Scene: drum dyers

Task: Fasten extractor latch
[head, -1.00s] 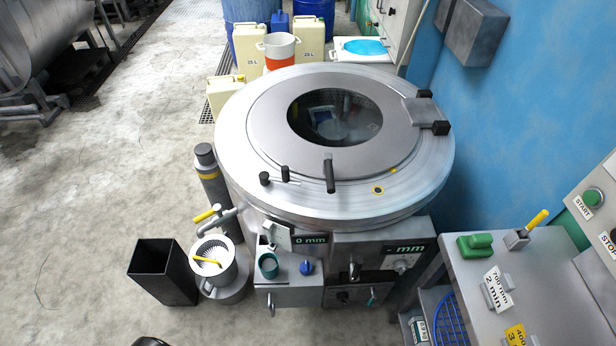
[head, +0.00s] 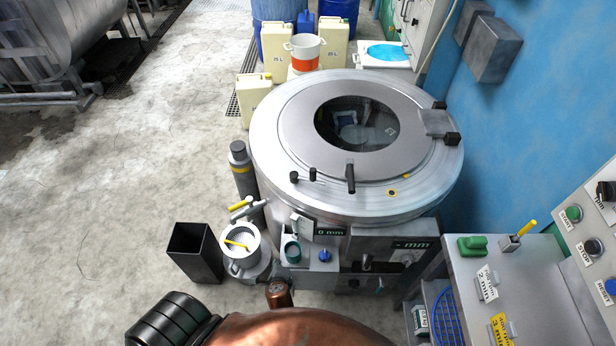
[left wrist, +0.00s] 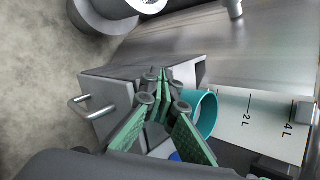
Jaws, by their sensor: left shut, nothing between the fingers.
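The extractor (head: 270,165) is a round steel drum with its lid (head: 290,115) down and a dark round window in it. A black upright handle (head: 350,178) stands at the lid's front edge. Two short black knobs (head: 303,176) sit on a thin bar left of it; I cannot tell which part is the latch. My left gripper (left wrist: 163,85) is shut and empty in the left wrist view, its green-padded fingers together. It is near the steel box with the teal cup (left wrist: 203,115), below the lid. I cannot tell whether it touches them. My right gripper is not in view.
A black bin (head: 195,252) and a white strainer bucket (head: 240,245) stand left of the drum's front. A steel side table (head: 520,270) with a green block (head: 472,246) is at right. The blue wall is close behind it. The floor at left is open.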

